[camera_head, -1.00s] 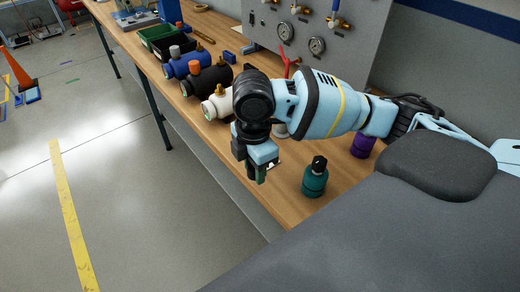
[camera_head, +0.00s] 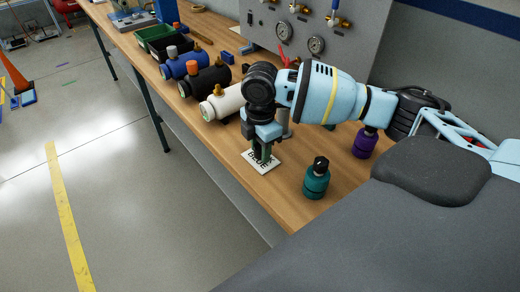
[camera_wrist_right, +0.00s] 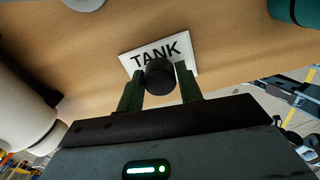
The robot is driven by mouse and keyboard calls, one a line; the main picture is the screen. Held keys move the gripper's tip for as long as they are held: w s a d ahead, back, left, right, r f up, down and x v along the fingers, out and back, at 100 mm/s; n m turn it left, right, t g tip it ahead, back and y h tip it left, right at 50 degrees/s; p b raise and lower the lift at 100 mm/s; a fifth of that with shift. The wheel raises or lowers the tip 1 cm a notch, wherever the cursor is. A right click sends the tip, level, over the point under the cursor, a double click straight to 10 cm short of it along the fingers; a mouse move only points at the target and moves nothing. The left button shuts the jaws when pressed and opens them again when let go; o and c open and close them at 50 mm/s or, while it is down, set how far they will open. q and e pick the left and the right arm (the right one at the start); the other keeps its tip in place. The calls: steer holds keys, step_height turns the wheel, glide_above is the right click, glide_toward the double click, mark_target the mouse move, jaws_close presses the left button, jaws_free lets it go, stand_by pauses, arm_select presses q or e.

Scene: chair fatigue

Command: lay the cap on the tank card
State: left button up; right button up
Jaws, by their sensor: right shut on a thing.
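The tank card (camera_head: 271,166) is a white card marked TANK, lying flat near the front edge of the wooden bench. In the right wrist view the card (camera_wrist_right: 140,58) shows just beyond my fingertips. My right gripper (camera_head: 263,156) points down over the card in the head view. In the right wrist view its dark green fingers are shut on a small round black cap (camera_wrist_right: 159,76), which covers part of the card's lower edge. I cannot tell whether the cap touches the card. The cap is hardly visible in the head view. My left gripper is not in view.
A teal bottle with a black top (camera_head: 316,178) stands to the right of the card, and a purple bottle (camera_head: 365,142) farther back. White (camera_head: 224,102), black (camera_head: 205,82) and blue (camera_head: 188,64) cylinders lie to the left. A gauge panel (camera_head: 350,40) stands behind.

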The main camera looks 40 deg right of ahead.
steer(key=shift+f, duration=0.45)
steer(key=shift+f, duration=0.2)
steer(key=shift+s+f, duration=0.1)
